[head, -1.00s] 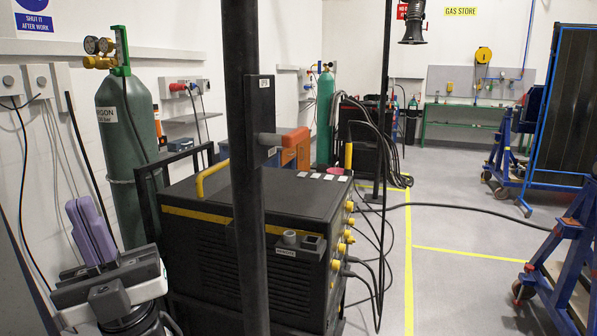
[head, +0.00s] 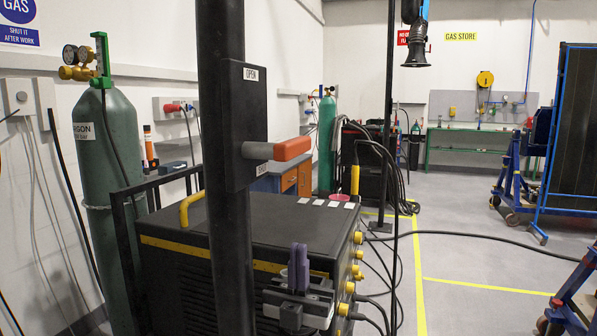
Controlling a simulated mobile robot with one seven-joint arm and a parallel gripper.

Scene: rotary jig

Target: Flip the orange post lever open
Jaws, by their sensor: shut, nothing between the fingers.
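The orange lever (head: 292,149) sticks out level to the right on a grey stub from a black plate (head: 246,120) on the dark post (head: 222,70). The plate has an OPEN label above the lever and a partly hidden label, seemingly SHUT, below it. My gripper (head: 299,250) has purple fingers, pointing up and closed together with nothing between them. In the picture it is right of the post and well below the lever, apart from it.
A black welding machine (head: 270,222) with yellow knobs and a yellow handle stands behind the post. A green argon cylinder (head: 110,165) stands at left. A thinner dark pole (head: 388,110) rises right of the lever. Open grey floor with yellow lines (head: 470,286) lies at right.

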